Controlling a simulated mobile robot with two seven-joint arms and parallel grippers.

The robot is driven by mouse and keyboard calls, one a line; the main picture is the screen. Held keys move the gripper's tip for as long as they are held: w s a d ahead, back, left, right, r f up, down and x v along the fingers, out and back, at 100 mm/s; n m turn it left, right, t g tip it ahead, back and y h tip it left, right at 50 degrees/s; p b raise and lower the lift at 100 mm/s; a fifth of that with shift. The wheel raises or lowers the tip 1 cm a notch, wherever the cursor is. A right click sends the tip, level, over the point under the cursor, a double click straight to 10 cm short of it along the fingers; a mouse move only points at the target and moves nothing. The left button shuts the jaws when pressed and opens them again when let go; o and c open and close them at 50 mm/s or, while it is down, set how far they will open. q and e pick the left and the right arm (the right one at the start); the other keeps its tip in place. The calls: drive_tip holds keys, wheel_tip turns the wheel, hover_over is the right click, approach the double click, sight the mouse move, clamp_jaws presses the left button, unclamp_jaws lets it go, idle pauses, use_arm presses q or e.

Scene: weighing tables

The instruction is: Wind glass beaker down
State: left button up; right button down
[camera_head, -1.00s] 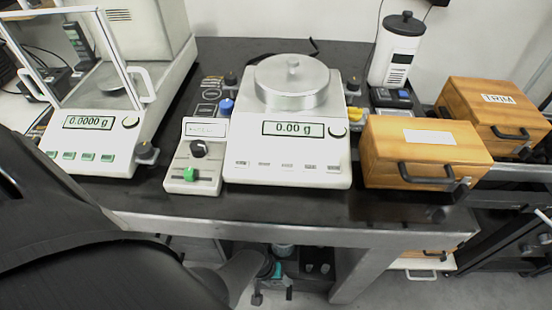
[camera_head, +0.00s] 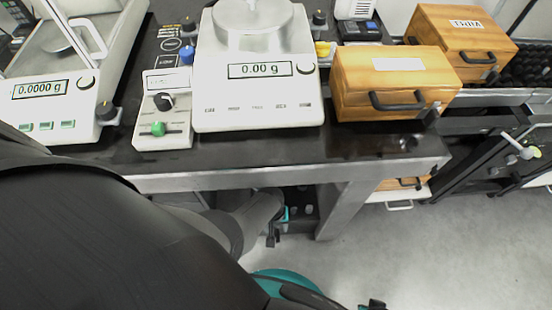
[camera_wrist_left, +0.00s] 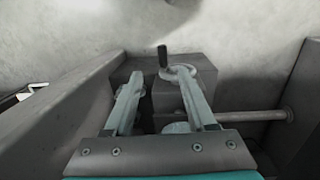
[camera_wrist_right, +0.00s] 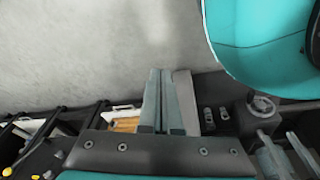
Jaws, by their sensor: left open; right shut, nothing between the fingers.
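No glass beaker shows in any view. A grey handwheel (camera_wrist_left: 187,71) with an upright dark handle (camera_wrist_left: 163,56) sits on a grey block in the left wrist view. My left gripper (camera_wrist_left: 158,84) is open, its fingers apart around the block's near side. The right fingertip overlaps the wheel; I cannot tell whether they touch. In the head view my left gripper (camera_head: 272,236) is small, below the table edge. A handwheel (camera_wrist_right: 263,105) also shows in the right wrist view. My right gripper (camera_wrist_right: 163,78) is shut and empty, left of that wheel.
On the black table (camera_head: 230,165) stand a balance (camera_head: 260,105) reading 0.00 g, a control box (camera_head: 163,125) with a green knob, an analytical balance (camera_head: 45,105) and wooden boxes (camera_head: 395,75). A metal table leg (camera_head: 345,205) stands beside my left gripper. The floor at right is clear.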

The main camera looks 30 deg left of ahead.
use_arm(q)
drive_tip(key=shift+w+y, duration=0.8)
drive_tip(key=b, duration=0.7)
approach(277, 236)
wheel_tip(277, 236, down, 4)
drive_tip(key=b, duration=0.3)
drive_tip(key=shift+r, duration=0.1)
use_arm(e)
drive_tip(key=w+a+r+t+y, duration=0.15)
drive_tip(key=w+r, duration=0.25)
drive_tip(key=r, duration=0.6)
drive_tip(key=w+a+r+t+h, duration=0.1)
drive_tip(key=w+a+r+t, duration=0.15)
drive_tip(key=r, duration=0.65)
use_arm(q)
drive_tip(key=shift+f+b, duration=0.7)
drive_tip(key=shift+b, duration=0.1)
drive_tip(key=shift+a+f+b, duration=0.1)
drive_tip(key=shift+f+b, duration=1.7)
drive_tip(key=shift+f, duration=0.05)
use_arm(e)
drive_tip(key=w+a+r+t+y, duration=0.1)
drive_tip(key=w+a+t+y, duration=0.4)
drive_tip(key=a, duration=0.4)
drive_tip(key=shift+w+a+r+t, duration=0.25)
drive_tip(key=shift+w+t, duration=0.3)
drive_tip(key=shift+t, duration=0.65)
